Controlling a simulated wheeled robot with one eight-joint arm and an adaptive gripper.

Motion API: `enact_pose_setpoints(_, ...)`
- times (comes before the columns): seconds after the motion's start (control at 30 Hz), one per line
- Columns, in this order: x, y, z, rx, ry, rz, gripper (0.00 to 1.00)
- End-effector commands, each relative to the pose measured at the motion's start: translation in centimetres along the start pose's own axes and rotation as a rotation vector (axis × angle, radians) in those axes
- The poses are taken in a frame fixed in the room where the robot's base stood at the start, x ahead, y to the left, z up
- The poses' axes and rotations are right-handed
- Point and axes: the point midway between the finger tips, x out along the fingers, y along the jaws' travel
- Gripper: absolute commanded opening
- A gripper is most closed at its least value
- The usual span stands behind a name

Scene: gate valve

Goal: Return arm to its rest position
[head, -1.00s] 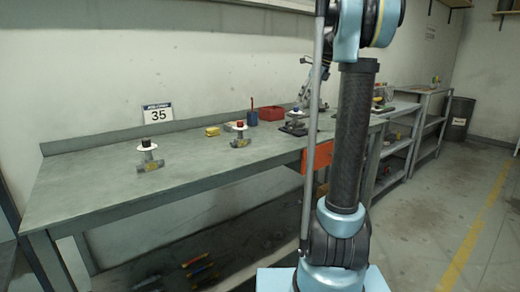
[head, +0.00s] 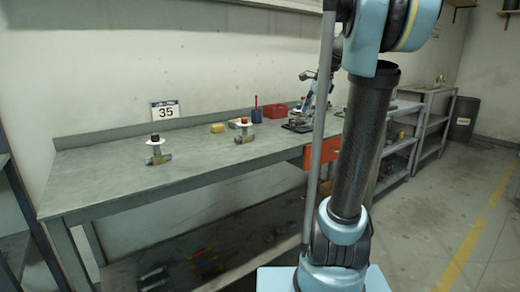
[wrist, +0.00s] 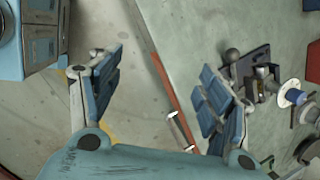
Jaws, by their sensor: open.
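My arm (head: 362,150) stands upright at the right of the head view, leaning slightly right, and hides part of the bench. In the wrist view my gripper (wrist: 162,75) is open, its two blue padded fingers wide apart with nothing between them. Past the right finger lies a dark plate with a fitting (wrist: 262,82). Beside it is a valve with a white disc and blue hub (wrist: 291,96). In the head view, light-blue and grey parts above the bench near the dark fixture (head: 299,126) may be my gripper, partly hidden by my arm.
A long grey bench (head: 110,185) runs along the wall. A dark bin (head: 463,118) stands far right. The floor at right is clear.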

Motion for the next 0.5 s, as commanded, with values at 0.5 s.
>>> enact_pose_setpoints(0.5,7.6,17.7,-0.3,-0.769,0.108,0.053,0.71)
